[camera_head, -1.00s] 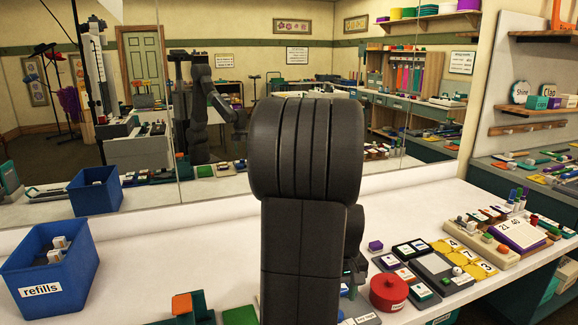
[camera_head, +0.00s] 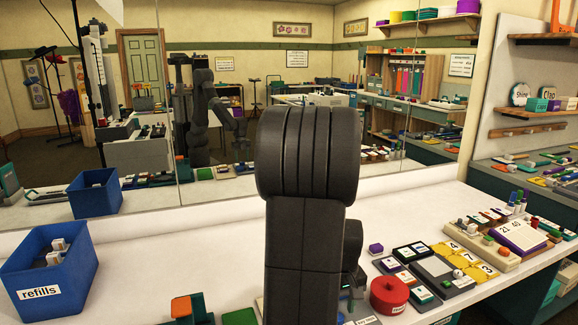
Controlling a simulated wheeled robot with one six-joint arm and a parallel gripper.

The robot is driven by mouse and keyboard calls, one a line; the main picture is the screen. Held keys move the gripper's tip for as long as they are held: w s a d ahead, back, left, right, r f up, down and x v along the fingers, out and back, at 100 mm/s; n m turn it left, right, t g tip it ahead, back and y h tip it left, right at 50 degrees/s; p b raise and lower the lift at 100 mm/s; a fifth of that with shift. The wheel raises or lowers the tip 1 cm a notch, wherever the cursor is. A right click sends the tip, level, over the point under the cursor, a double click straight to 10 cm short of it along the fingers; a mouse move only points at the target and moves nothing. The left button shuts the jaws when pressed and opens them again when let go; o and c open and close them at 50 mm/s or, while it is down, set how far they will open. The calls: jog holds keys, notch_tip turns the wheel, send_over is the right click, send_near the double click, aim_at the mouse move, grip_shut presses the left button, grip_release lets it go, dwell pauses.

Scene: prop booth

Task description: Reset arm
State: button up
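My arm stands upright in the middle of the view, and its thick dark links block the table behind them. A dark part of the arm's far end shows just right of the links, above the table; my gripper's fingers are hidden there. The mirror at the back shows a small dark reflection of my arm, with my gripper (camera_head: 241,150) at its hanging end. The reflection is too small to show whether the fingers are open or shut, or whether they hold anything.
A blue bin labelled "refills" (camera_head: 48,270) stands on the white table (camera_head: 150,262) at left. A red round container (camera_head: 389,294), dark trays (camera_head: 440,275), yellow number cards (camera_head: 465,258) and a calendar board (camera_head: 520,234) crowd the right. The table's left middle is clear.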

notch_tip(320, 180, down, 2)
jog(key=shift+f, duration=0.15)
jog(key=n, duration=0.3)
jog(key=shift+n, duration=0.4)
jog(key=n+b, duration=0.1)
jog(key=n, duration=0.3)
jog(key=shift+n, duration=0.4)
jog(key=n, duration=0.5)
jog(key=shift+b, duration=0.4)
jog(key=n+b, duration=0.1)
jog(key=n, duration=0.5)
